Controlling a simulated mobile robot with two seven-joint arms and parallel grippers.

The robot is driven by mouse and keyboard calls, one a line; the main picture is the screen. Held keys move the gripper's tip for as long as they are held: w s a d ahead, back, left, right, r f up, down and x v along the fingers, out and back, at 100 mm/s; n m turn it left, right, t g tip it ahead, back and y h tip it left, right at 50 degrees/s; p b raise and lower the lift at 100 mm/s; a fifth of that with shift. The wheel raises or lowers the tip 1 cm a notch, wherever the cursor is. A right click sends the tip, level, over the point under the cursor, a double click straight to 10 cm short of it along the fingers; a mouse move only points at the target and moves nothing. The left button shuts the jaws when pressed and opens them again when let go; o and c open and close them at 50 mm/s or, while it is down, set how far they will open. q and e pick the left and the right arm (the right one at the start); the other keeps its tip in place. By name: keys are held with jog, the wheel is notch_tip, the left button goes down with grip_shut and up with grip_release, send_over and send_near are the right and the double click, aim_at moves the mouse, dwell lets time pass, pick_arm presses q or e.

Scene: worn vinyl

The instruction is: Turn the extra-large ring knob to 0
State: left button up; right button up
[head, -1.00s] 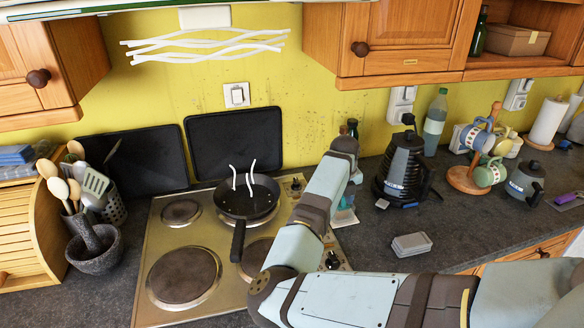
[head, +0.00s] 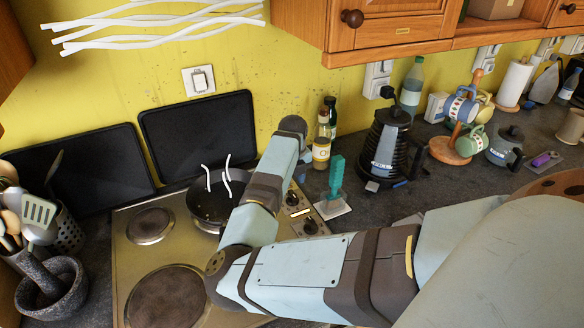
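The steel hob (head: 128,245) has its control strip along its right side. Two dark knobs show there, a rear knob (head: 292,199) and one nearer me (head: 310,226). I cannot read their settings or tell which serves the extra-large ring. A large bare ring (head: 170,297) is at the front left. My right arm crosses the hob and hides its front right part and any knobs there. My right gripper (head: 303,157) is mostly hidden behind its wrist, above and behind the visible knobs; its fingers cannot be made out. My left gripper is out of view.
A dark pan (head: 207,207) with white steam lines stands on the rear right ring. A teal brush (head: 336,177), an oil bottle (head: 321,141) and a black kettle (head: 387,145) stand right of the hob. A stone mortar (head: 52,290) is at the left.

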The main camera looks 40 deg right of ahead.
aim_at(292, 194)
notch_tip(292, 194, down, 2)
jog(key=shift+f+b, duration=0.25)
jog(key=shift+b, duration=0.25)
jog(key=shift+f+b, duration=0.75)
jog(key=shift+f, duration=0.6)
jog(key=shift+w+r, duration=0.1)
jog(key=shift+f, duration=0.2)
